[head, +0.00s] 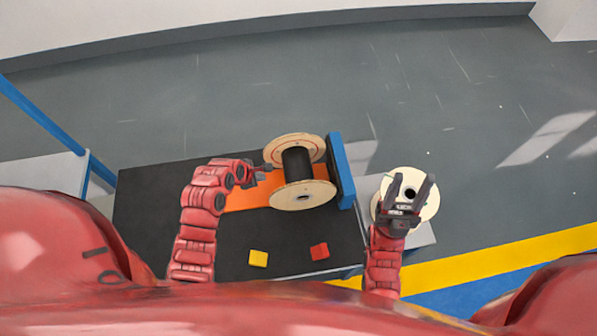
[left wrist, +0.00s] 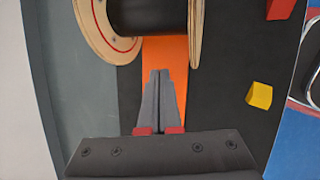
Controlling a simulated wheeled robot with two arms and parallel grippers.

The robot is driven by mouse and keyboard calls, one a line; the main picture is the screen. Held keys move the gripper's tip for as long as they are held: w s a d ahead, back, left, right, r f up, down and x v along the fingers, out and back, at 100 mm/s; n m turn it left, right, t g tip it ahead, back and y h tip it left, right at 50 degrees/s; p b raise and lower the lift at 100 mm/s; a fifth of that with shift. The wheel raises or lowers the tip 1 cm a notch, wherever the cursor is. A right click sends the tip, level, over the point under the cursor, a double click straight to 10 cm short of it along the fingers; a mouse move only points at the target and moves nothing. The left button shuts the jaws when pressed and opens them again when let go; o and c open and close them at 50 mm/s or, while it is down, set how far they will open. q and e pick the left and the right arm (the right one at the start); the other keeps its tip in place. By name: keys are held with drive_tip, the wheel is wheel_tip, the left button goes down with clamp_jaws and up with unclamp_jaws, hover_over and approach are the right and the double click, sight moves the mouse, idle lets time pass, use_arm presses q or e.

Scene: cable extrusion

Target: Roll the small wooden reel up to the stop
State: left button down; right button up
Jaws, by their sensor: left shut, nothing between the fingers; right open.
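The wooden reel (head: 298,164), wound with black cable, lies with its axis level across an orange strip (head: 240,199). Its right side is at the blue stop (head: 341,170); I cannot tell whether they touch. My left gripper (head: 264,178) is shut and empty, just left of the reel. In the left wrist view the shut fingertips (left wrist: 160,72) point along the orange strip (left wrist: 165,55) towards the black winding (left wrist: 148,16), with a gap visible. My right gripper (head: 412,183) is open above a pale round reel or disc (head: 428,205) at the right.
A dark table top (head: 150,215) carries the strip. A yellow block (head: 258,258) and a red block (head: 319,251) lie near its front edge. A grey surface (head: 423,236) is under the pale disc. A blue-framed stand (head: 45,115) is at the left.

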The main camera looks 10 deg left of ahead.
use_arm(q)
drive_tip(key=b+x, duration=1)
drive_tip(key=x, duration=0.3)
drive_tip(key=shift+w+d+r+p, duration=0.1)
drive_tip(key=shift+w+d+p, duration=0.15)
drive_tip(key=shift+d, duration=0.35)
drive_tip(key=shift+w+d+p, duration=0.15)
drive_tip(key=shift+d+p, duration=0.1)
drive_tip(key=shift+d, duration=0.4)
idle(0.5)
drive_tip(key=shift+s+a+p, duration=0.2)
drive_tip(key=shift+a+p, duration=0.15)
drive_tip(key=shift+a, duration=0.3)
drive_tip(key=shift+s+a+p, duration=0.2)
drive_tip(key=shift+a+p, duration=0.1)
drive_tip(key=shift+a, duration=0.35)
idle(3.7)
